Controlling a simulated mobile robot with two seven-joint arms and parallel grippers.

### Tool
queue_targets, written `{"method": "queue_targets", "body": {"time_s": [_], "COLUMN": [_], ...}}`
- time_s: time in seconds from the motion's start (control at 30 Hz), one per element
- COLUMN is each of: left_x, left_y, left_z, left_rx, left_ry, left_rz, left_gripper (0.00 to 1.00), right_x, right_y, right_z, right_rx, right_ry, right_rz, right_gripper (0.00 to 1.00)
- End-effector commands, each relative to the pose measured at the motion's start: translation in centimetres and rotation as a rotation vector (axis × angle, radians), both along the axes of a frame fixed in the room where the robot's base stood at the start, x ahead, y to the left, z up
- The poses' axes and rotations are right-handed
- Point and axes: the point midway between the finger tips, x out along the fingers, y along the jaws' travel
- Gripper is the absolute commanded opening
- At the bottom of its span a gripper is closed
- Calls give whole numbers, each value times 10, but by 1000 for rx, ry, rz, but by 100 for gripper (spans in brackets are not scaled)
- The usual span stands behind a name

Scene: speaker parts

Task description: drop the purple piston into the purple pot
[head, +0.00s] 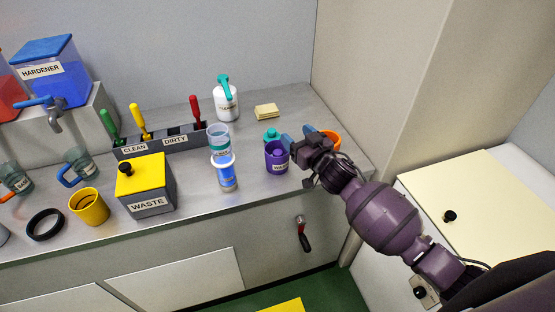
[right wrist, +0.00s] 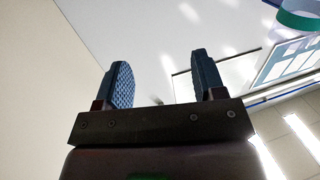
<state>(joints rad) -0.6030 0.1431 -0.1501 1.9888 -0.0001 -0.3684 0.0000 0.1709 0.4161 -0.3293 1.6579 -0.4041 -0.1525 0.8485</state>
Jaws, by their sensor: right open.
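The purple pot (head: 277,162), with a white label on its front, stands upright on the grey counter at the right of the head view. A rounded purple shape (head: 279,153) shows inside its mouth and looks like the purple piston, though it is too small to be sure. My right gripper (head: 297,135) is just above and to the right of the pot in the head view, its blue fingers apart. In the right wrist view the fingers (right wrist: 162,80) are spread with nothing between them. My left gripper is not in view.
A teal pot (head: 271,136) stands just behind the purple one. An orange pot (head: 331,138) is partly hidden behind my right gripper. A clear and blue cylinder (head: 226,175), the yellow-topped waste box (head: 147,184) and a white bottle (head: 227,103) stand to the left.

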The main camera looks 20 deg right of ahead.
Motion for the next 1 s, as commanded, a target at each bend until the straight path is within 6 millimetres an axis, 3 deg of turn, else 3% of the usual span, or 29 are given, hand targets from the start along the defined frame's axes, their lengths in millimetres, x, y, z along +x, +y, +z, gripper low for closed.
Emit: {"method": "queue_targets", "body": {"time_s": [0.1, 0.3, 0.8, 1.0], "left_x": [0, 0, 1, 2], "left_y": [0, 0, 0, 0], "left_z": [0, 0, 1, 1], "left_rx": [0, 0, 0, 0], "left_ry": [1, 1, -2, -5], "left_rz": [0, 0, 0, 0], "left_gripper": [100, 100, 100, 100], "right_x": [-17, -30, -32, -32], "right_y": [-5, -9, -9, -10], "right_z": [-1, 0, 0, -1], "right_rx": [1, -1, -8, -124], "right_ry": [1, 0, -2, -20], "right_rz": [-1, 0, 0, -10], "right_gripper": [63, 63, 63, 63]}}
